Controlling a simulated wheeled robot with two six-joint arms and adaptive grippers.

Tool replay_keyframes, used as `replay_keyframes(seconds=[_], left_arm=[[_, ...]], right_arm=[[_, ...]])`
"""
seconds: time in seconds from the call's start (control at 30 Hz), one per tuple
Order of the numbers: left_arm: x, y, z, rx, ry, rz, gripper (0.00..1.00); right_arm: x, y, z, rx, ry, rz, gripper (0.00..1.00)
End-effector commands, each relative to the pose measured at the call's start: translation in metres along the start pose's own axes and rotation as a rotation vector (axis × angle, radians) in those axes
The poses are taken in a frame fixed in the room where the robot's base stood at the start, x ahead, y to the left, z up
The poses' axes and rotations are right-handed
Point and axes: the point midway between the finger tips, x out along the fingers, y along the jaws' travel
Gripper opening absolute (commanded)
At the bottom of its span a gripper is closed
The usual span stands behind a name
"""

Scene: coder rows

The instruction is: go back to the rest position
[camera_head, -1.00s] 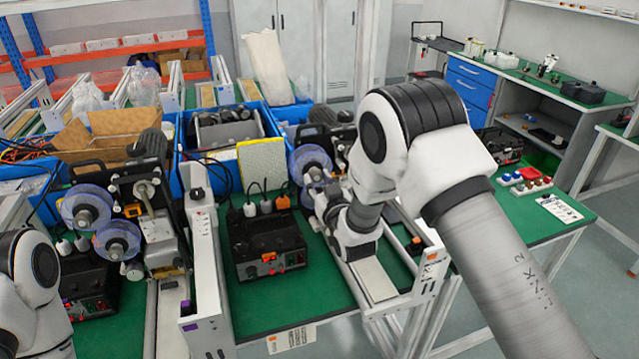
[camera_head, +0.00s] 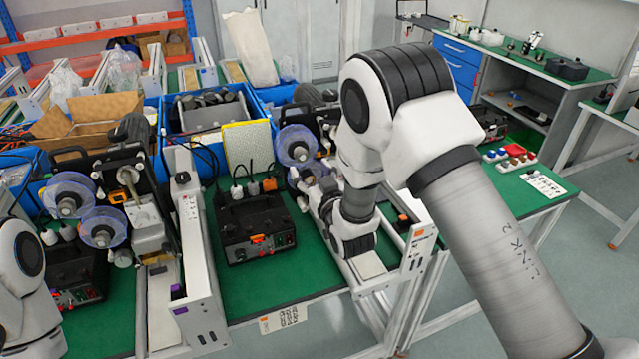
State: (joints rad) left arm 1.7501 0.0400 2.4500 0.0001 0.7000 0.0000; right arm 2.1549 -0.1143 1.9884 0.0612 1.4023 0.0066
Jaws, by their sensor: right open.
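My right arm comes in from the lower right, bends at a high elbow and drops to the wrist over the right-hand coder frame. My right gripper (camera_head: 309,181) is small and partly hidden among dark machine parts, beside the clear blue reel (camera_head: 297,146) of the right-hand coder. It points away from me and is open, and I see nothing held in it. Whether it touches the machine I cannot tell. My left arm shows only as white links at the left edge, and its gripper is out of view.
A black control box (camera_head: 252,229) stands on the green table (camera_head: 268,293) between two coders. The left coder (camera_head: 140,212) has two reels. Blue crates (camera_head: 182,148) stand behind. A workbench (camera_head: 500,48) stands beyond the aisle.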

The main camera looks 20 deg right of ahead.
Motion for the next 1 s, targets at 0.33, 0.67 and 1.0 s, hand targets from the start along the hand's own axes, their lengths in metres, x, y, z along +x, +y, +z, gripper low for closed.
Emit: replay_keyframes(seconds=[0.33, 0.67, 1.0], left_arm=[[0.000, 0.000, 0.000, 0.000, 0.000, 0.000, 0.40], [0.020, 0.000, 0.000, 0.000, 0.000, 0.000, 0.40], [0.057, 0.000, 0.000, 0.000, 0.000, 0.000, 0.40]], right_arm=[[-0.070, 0.000, 0.000, -0.001, -0.002, 0.001, 0.63], [-0.088, 0.006, 0.072, 0.016, -0.101, 0.017, 0.63], [-0.232, 0.024, 0.303, 0.075, -0.790, 0.067, 0.63]])
